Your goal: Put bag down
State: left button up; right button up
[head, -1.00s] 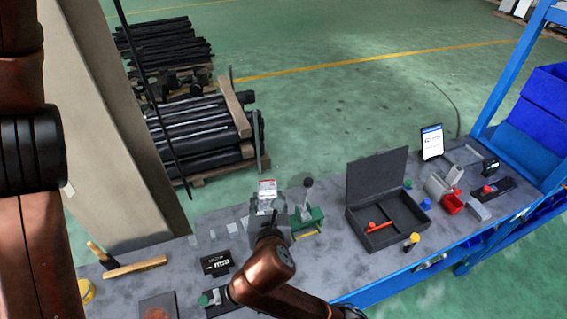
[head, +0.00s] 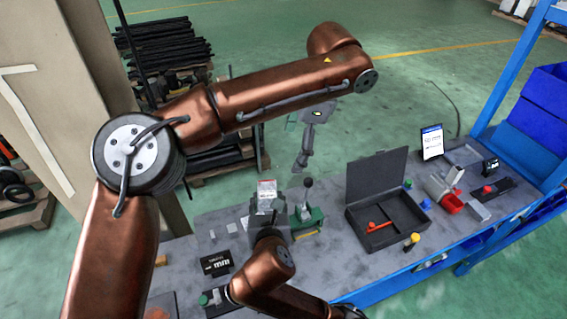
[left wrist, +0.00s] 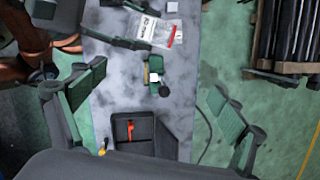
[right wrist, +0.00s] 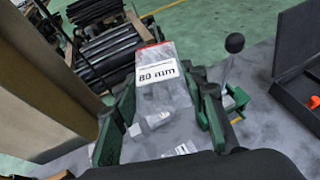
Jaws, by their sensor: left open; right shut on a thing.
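The bag is a clear plastic bag (head: 267,188) with a white label and a red strip at its top. In the right wrist view the bag (right wrist: 160,92) reads "80 mm" and stands up between the fingers. My right gripper (head: 270,212) is shut on it over the bench; the bag's lower part is partly hidden. The bag (left wrist: 157,32) also shows at the top of the left wrist view. My left gripper (head: 303,162) is open and empty, above the back of the bench. Its spread fingers show in the left wrist view (left wrist: 155,104).
A green lever tool (head: 308,214) stands right of the bag. An open black case (head: 385,235) with a red tool lies farther right. A black box (head: 217,263) sits to the left.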

pick_arm(q)
jog(key=g+y, duration=0.1)
jog(key=y, duration=0.1)
send_near(268, 192)
jog(key=x, duration=1)
jog(key=shift+a+f, duration=0.1)
jog(key=shift+a, duration=0.05)
jog(key=shift+c, duration=0.5)
jog(key=shift+s, duration=0.1)
jog(key=c, duration=1.2)
jog(key=shift+c, duration=0.5)
pick_arm(e)
jog(key=o, duration=1.5)
jog(key=shift+o, duration=0.2)
